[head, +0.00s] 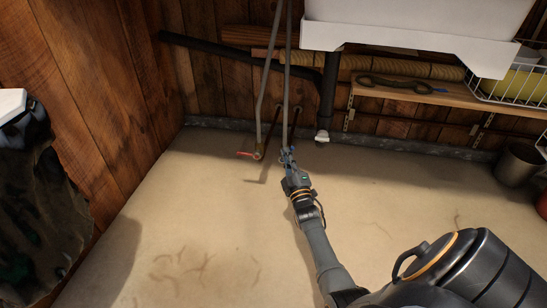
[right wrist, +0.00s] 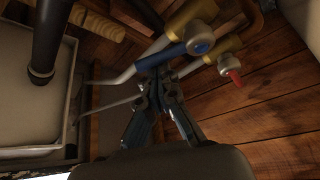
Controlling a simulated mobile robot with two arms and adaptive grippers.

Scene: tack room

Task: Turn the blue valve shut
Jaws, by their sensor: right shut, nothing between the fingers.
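The blue valve (head: 293,150) sits low by the back wall, at the foot of the right-hand grey pipe, mostly hidden behind my right gripper (head: 289,158) in the head view. In the right wrist view its blue lever (right wrist: 162,57) and round blue cap (right wrist: 201,47) show on a brass body. The lever appears roughly in line with the pipe. My right gripper (right wrist: 160,88) is shut and empty, its fingertips close to the lever. I cannot tell whether they touch it. My left gripper is not in view.
A red-handled valve (head: 248,154) stands just left, also seen in the right wrist view (right wrist: 235,77). A white sink (head: 420,30) hangs above, with a black drainpipe (head: 328,95) to the right. A wooden shelf (head: 430,97) runs right. The floor in front is clear.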

